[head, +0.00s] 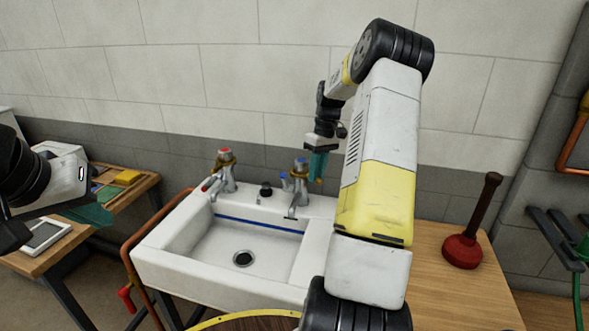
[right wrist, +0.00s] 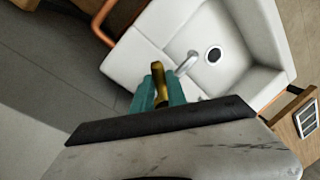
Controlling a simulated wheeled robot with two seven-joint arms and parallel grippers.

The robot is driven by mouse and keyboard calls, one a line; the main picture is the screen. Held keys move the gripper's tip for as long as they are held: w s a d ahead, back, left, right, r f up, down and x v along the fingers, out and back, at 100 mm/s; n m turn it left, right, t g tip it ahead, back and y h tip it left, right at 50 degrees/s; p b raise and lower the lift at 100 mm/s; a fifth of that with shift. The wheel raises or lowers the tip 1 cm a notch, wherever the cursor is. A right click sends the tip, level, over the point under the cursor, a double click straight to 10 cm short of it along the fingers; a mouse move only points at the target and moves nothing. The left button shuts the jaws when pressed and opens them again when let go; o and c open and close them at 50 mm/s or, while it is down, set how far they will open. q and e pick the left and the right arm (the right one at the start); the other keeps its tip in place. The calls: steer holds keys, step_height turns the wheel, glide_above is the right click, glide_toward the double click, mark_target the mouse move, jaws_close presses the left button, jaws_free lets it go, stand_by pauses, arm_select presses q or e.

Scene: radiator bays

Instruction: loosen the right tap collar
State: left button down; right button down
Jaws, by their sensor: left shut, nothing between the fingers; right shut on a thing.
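The right tap (head: 299,182), chrome with a blue top, stands at the back right of the white sink (head: 165,262). My right gripper (head: 318,166) reaches down at this tap with teal fingers. In the right wrist view, my right gripper (right wrist: 158,92) is shut on the brass-coloured right tap collar (right wrist: 157,74), beside the chrome spout (right wrist: 188,63). The fingers hide part of the collar. My left gripper (head: 90,214), with teal fingers, is at the far left over the bench, away from the taps. It is shut and empty.
The left tap (head: 227,178), with a red top, stands at the sink's back left. A red plunger (head: 462,250) stands on the wooden counter (head: 440,290) at right. A wooden bench (head: 35,262) at left holds a tablet (head: 45,236) and a yellow block (head: 127,177). The basin is empty.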

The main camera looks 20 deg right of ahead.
steer(key=shift+w+d+r+n, duration=0.1)
steer(key=shift+w+d+n, duration=0.15)
steer(key=shift+n, duration=0.3)
steer(key=shift+w+d+n, duration=0.1)
steer(key=shift+d+n, duration=0.25)
steer(key=shift+n, duration=0.2)
steer(key=shift+w+d+n, duration=0.1)
steer(key=shift+d+n, duration=0.05)
steer(key=shift+n, duration=0.15)
steer(key=c, duration=1.3)
jaws_free()
steer(key=r, duration=0.5)
steer(key=d+r, duration=0.1)
steer(key=r, duration=0.1)
steer(key=shift+w+d+r, duration=0.1)
steer(key=shift+w+r, duration=0.2)
steer(key=shift+w, duration=0.1)
